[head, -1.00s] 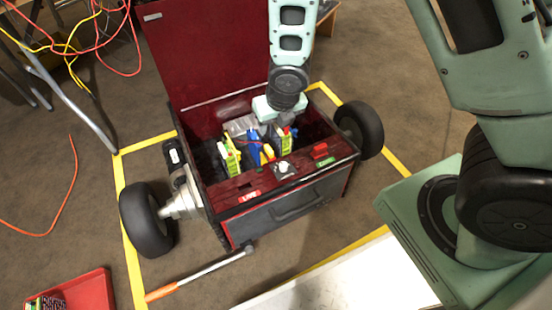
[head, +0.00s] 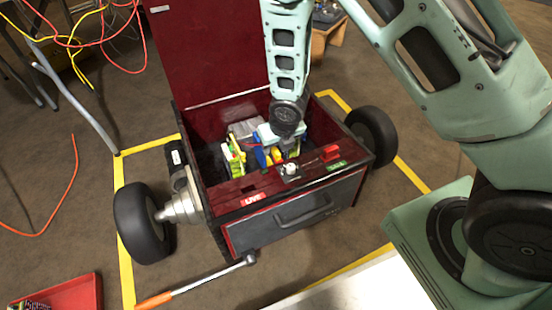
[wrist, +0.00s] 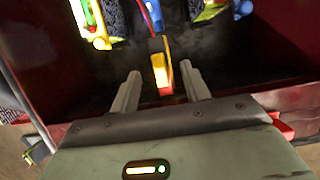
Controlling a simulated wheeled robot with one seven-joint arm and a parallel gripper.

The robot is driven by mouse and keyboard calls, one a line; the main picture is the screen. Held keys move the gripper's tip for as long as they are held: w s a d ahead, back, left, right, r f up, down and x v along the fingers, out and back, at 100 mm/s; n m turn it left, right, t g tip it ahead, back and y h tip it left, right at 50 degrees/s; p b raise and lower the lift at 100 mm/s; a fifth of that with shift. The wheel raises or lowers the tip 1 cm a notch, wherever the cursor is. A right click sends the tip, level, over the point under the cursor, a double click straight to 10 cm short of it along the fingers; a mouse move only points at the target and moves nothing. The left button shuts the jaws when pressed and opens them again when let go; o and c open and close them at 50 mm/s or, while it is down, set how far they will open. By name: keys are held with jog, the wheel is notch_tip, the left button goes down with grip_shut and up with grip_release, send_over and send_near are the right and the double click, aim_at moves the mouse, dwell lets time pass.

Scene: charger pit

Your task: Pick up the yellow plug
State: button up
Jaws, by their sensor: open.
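The yellow plug (wrist: 158,66), yellow with a red and dark part and a cable at its far end, is inside the red box. It also shows partly in the head view (head: 277,156), beside my gripper (head: 290,148). In the wrist view my gripper (wrist: 160,82) is open. Its two fingers stand left and right of the near end of the plug, with visible gaps on both sides. Nothing is held. I cannot tell whether the fingertips are level with the plug.
The red box (head: 188,118) has an open lid (head: 200,50) at the back and wheels at its sides. Blue and green-yellow units stand inside. Its front ledge bears a knob (head: 290,170), a red piece (head: 331,152) and LIVE and SAFE labels. An orange-handled bar (head: 205,277) lies in front.

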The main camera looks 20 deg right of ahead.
aim_at(276, 151)
jog(key=b+x, duration=0.3)
jog(key=x, duration=0.2)
jog(key=shift+s, duration=0.15)
grip_shut()
jog(key=shift+r, duration=0.1)
notch_tip(276, 151, up, 10)
jog(key=p, duration=0.5)
jog(key=shift+p, duration=0.35)
